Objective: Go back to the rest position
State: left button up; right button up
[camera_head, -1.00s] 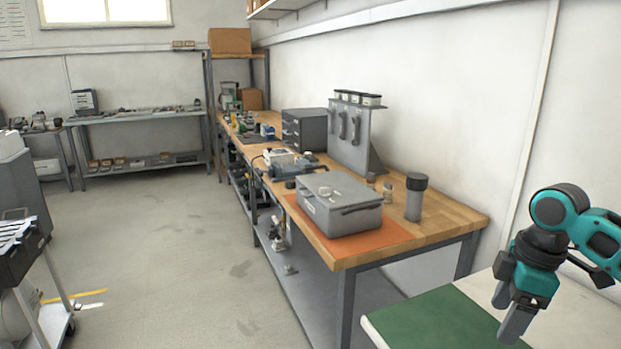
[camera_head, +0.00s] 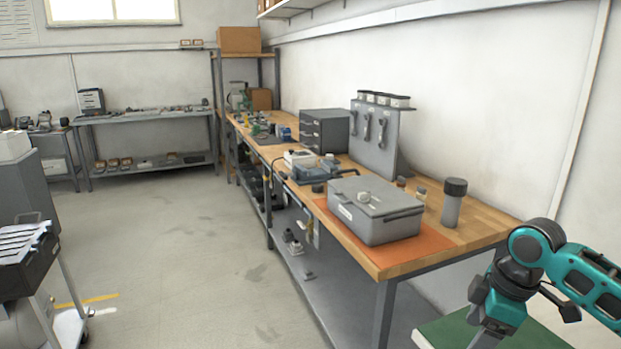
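My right gripper (camera_head: 486,336) hangs at the lower right on its teal and black arm, pointing down over a green mat (camera_head: 455,329). Its fingertips are partly cut off by the bottom edge, and I cannot tell whether they are apart. Nothing shows clearly between them. My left gripper is not in view.
A wooden workbench (camera_head: 470,233) holds a grey case (camera_head: 375,226) on an orange mat (camera_head: 428,247), a dark-capped cylinder (camera_head: 452,204) and a drawer unit (camera_head: 325,131). A cart (camera_head: 66,306) stands at lower left. The grey floor (camera_head: 190,250) between is clear.

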jog(key=s+a+f+m+t+y, duration=0.1)
jog(key=s+a+f+m+t, duration=0.1)
jog(key=a+f, duration=0.45)
jog(key=s+a+f+m+t+y, duration=0.2)
jog(key=a+f, duration=0.3)
jog(key=f, duration=0.3)
jog(key=s+d+f+m+t+h, duration=0.1)
jog(key=s+f+m+t, duration=0.4)
jog(key=s, duration=0.9)
jog(key=shift+f+m+h, duration=0.2)
jog(key=shift+m+h, duration=0.5)
jog(key=shift+h, duration=0.2)
jog(key=shift+d, duration=0.1)
